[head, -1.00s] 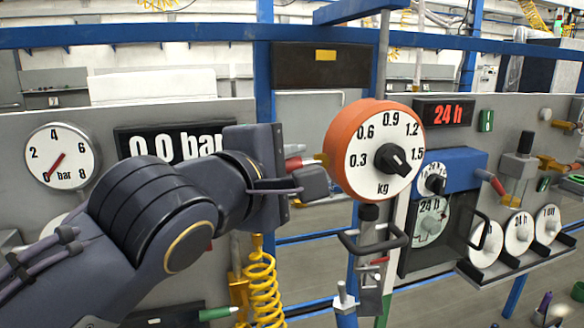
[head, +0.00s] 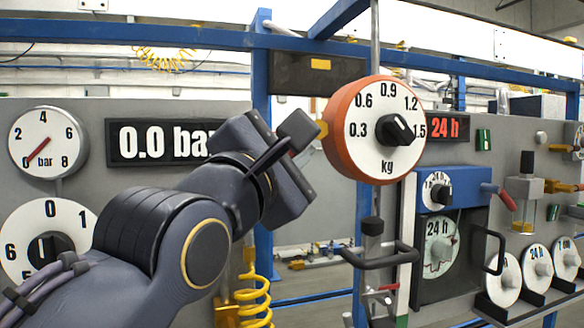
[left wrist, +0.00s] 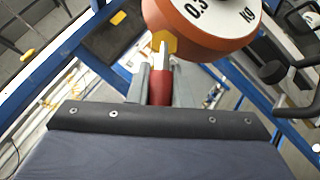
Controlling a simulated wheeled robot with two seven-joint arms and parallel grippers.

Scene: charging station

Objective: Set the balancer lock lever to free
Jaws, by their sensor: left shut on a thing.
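The balancer (head: 340,150) is an orange round housing with a white kg dial and a black knob, hanging at the centre of the head view. Its lock lever has a red handle (left wrist: 160,90) and a yellow base (left wrist: 164,43) at the housing's side in the left wrist view. In the head view only the yellow base (head: 322,130) shows; the red handle is hidden by my gripper. My left gripper (head: 302,130) is beside the housing's left edge, tilted, and shut on the red handle between its two fingers. My right gripper is in neither view.
A black handle (head: 380,256) hangs below the balancer. A blue post stands behind my gripper and a yellow coiled hose (head: 256,300) hangs below it. A pressure gauge (head: 45,150) and a 0.0 bar display (head: 150,142) are on the left panel. Timers stand right.

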